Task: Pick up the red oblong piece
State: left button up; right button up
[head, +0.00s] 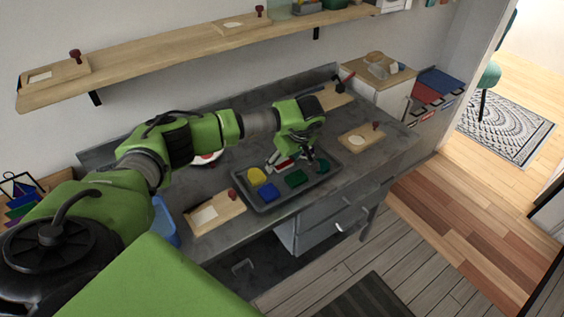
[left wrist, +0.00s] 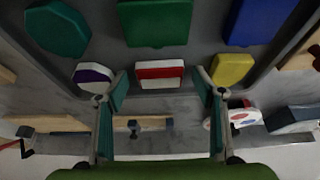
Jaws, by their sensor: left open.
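The red oblong piece (head: 284,166), with white sides, lies in the grey tray (head: 301,192) on the workbench. My left gripper (head: 292,158) is over the back part of the tray, fingers pointing down. In the left wrist view the red piece (left wrist: 160,73) appears between and just beyond the two open fingertips (left wrist: 161,88). I see no contact with it. My right gripper is not in view.
A yellow piece (left wrist: 232,70) and a purple-and-white piece (left wrist: 93,76) flank the red one. A green piece (left wrist: 155,20), a blue piece (left wrist: 262,20) and a teal piece (left wrist: 57,27) share the tray. Wooden boards (head: 361,138) with knobs lie around it.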

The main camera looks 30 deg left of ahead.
pick_arm(q)
jog(key=c, duration=1.2)
jog(key=shift+r, duration=0.1)
jog(key=shift+c, duration=0.2)
